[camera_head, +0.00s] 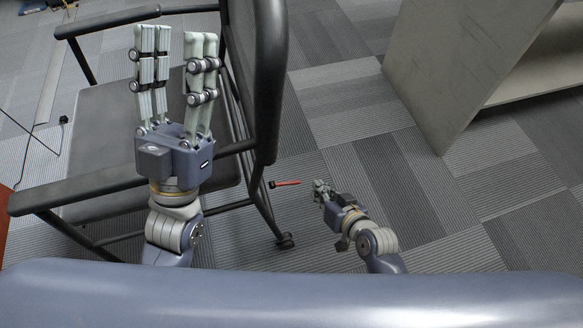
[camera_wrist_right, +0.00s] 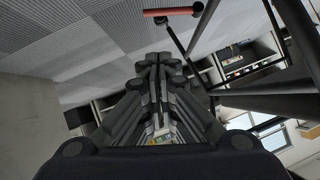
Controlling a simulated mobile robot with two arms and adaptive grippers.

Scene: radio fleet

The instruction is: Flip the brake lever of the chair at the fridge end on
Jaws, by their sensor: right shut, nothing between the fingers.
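The chair (camera_head: 105,120) has a dark frame and seat and stands at the left of the head view. Its red brake lever (camera_head: 287,183) sticks out to the right from a black mount low on the chair frame. The lever also shows at the top of the right wrist view (camera_wrist_right: 168,12). My right gripper (camera_head: 318,186) is shut and empty, just right of the lever's free end and apparently apart from it. Its closed fingers show in the right wrist view (camera_wrist_right: 160,62). My left gripper (camera_head: 176,38) is open and empty, fingers up, in front of the chair and hiding part of it.
A grey upright panel (camera_head: 450,65) with a shelf stands at the upper right. The grey carpet (camera_head: 480,210) between it and my right arm is clear. A thin black cable (camera_head: 42,140) lies on the floor at the far left.

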